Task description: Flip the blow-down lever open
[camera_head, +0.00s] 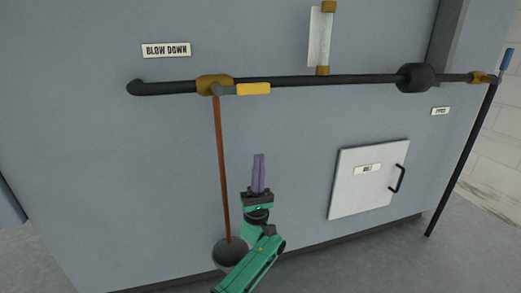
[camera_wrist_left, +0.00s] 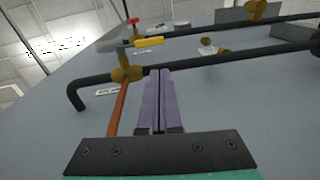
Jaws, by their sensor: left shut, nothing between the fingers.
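The blow-down lever has a yellow handle (camera_head: 253,89) on a brass valve (camera_head: 214,84) in the black pipe, right of the "BLOW DOWN" label (camera_head: 166,50). The handle points right, along the pipe. In the left wrist view the yellow handle (camera_wrist_left: 149,42) and brass valve (camera_wrist_left: 127,74) show above and left of the fingers. My left gripper (camera_head: 259,157) has purple fingers, shut and empty, pointing up. In the head view it appears below the handle, apart from it. My right gripper is not in view.
A copper drain pipe (camera_head: 222,170) runs down from the valve to a dark bucket (camera_head: 230,250), left of my left gripper. A white hatch (camera_head: 366,178) with a black handle is at the right. A blue-handled valve (camera_head: 506,60) is at the far right.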

